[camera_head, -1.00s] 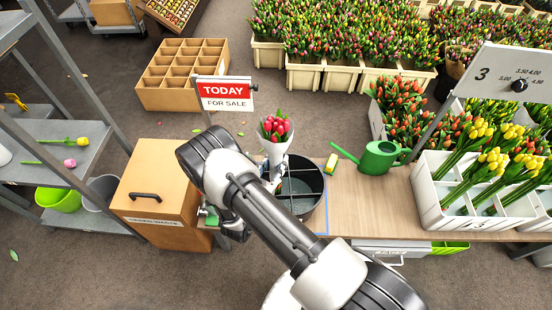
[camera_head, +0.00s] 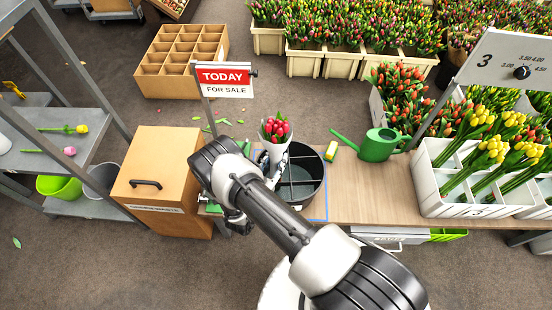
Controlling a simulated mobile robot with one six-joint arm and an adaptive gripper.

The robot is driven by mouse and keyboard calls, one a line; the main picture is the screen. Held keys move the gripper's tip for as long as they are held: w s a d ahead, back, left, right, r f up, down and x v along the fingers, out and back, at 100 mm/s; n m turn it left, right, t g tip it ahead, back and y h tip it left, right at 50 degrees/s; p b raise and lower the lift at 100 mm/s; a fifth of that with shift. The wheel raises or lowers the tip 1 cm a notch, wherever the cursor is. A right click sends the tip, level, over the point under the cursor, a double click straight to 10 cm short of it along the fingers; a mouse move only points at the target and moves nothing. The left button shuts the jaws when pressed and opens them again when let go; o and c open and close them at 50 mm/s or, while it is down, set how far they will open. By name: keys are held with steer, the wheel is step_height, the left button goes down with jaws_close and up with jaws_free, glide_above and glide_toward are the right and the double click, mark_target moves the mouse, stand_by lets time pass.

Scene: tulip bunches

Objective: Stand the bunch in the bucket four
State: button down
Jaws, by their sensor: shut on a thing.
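A bunch of pink-red tulips (camera_head: 275,130) in a pale wrap stands upright at the left side of a dark divided bucket (camera_head: 315,168). My gripper (camera_head: 266,170) is shut on the wrapped bunch; my arm hides most of the fingers and the lower wrap. I cannot tell whether the bunch's lower end is inside the bucket or beside it. The bucket has crossing dividers, and its visible compartments look empty. It stands on the wooden table (camera_head: 365,192).
A TODAY FOR SALE sign (camera_head: 224,79) rises behind left. A wooden bin (camera_head: 160,180) is at left, and a white crate of yellow tulips (camera_head: 440,205) at right.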

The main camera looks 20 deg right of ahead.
steer(key=shift+f, duration=0.15)
steer(key=shift+f, duration=0.4)
steer(key=c, duration=1.1)
jaws_free()
steer(key=shift+o, duration=0.5)
steer(key=o, duration=0.6)
steer(key=shift+c, duration=0.2)
steer(key=v, duration=1.2)
